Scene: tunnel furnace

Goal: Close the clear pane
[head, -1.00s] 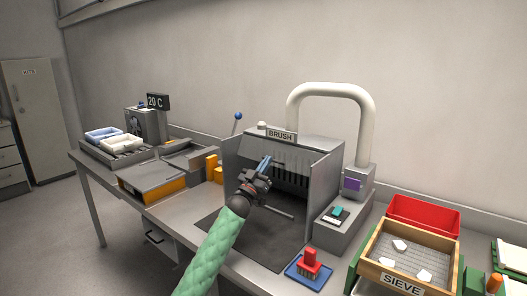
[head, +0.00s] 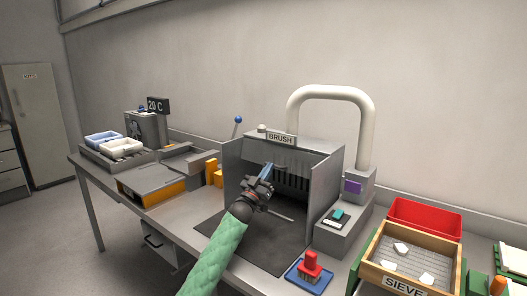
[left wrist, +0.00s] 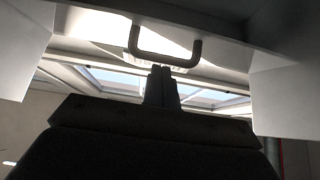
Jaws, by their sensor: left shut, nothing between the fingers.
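The brush booth (head: 332,190) stands on the bench, with a BRUSH sign (head: 281,139) on its top edge. The clear pane (head: 305,157) shows faintly as a see-through sheet under the top front of the booth; its edges are hard to make out. My left gripper (head: 267,170) is shut and empty, raised at the booth's open front. In the left wrist view, its fingertips (left wrist: 160,72) are just below a grey U-shaped handle (left wrist: 165,60). I cannot tell whether they touch it. My right gripper is not in view.
A white hose (head: 367,120) and a grey box (head: 345,225) stand right of the booth. A red brush (head: 311,265) rests on a blue tray (head: 294,276) in front. A wooden sieve (head: 435,235) is at the right, orange blocks (head: 212,170) at the left.

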